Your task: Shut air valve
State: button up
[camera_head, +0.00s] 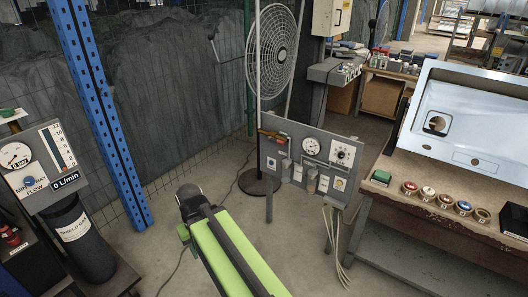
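A grey upright panel (300,147) stands on legs at the middle of the head view. A small brass valve with a reddish handle (272,136) sits at its upper left; it looks like the air valve, but no label is readable. The handle appears to lie roughly along the pipe, though it is too small to be sure. A round gauge (311,146) and a dial (343,153) are to its right. My gripper (188,200), at the dark end of my green arm, is left of and nearer than the panel, apart from it. Its fingers cannot be made out.
A gas flow unit (40,165) with a dark cylinder (82,240) stands at left. A blue post (100,110) and a pedestal fan (273,50) are behind. Cables hang below the panel. Floor is clear between.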

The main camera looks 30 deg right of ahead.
aim_at(279, 142)
jog(key=z, duration=5.95)
jog(key=k, duration=1.25)
jog(key=z, duration=5.95)
